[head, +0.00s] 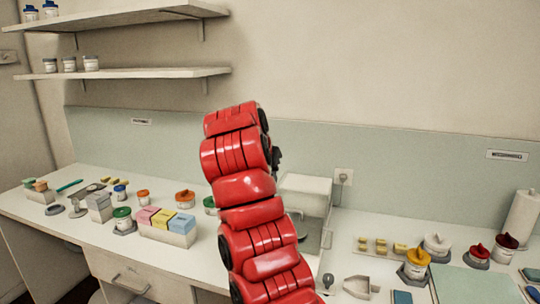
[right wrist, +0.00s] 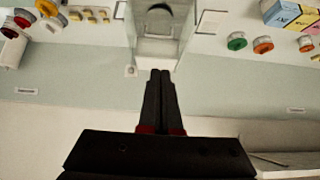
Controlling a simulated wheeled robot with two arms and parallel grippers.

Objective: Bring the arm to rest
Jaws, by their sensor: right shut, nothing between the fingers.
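My red right arm (head: 245,200) rises from the bottom of the head view, bent upward in front of the bench. Its gripper is mostly hidden behind the arm there. In the right wrist view the right gripper (right wrist: 160,74) has its two dark fingers together, with nothing held between them. That view is upside down, with the bench at the top and the wall below. The fingertips appear in front of the wall panel, beneath a pale box-like unit (right wrist: 158,50) in the picture. My left gripper is in neither view.
The bench (head: 75,225) holds colored blocks (head: 166,220) and lidded jars on the left. A pale box (head: 305,190) stands behind the arm. Jars, a paper roll (head: 522,215) and a green mat (head: 475,285) are on the right. Two wall shelves (head: 130,74) hang upper left.

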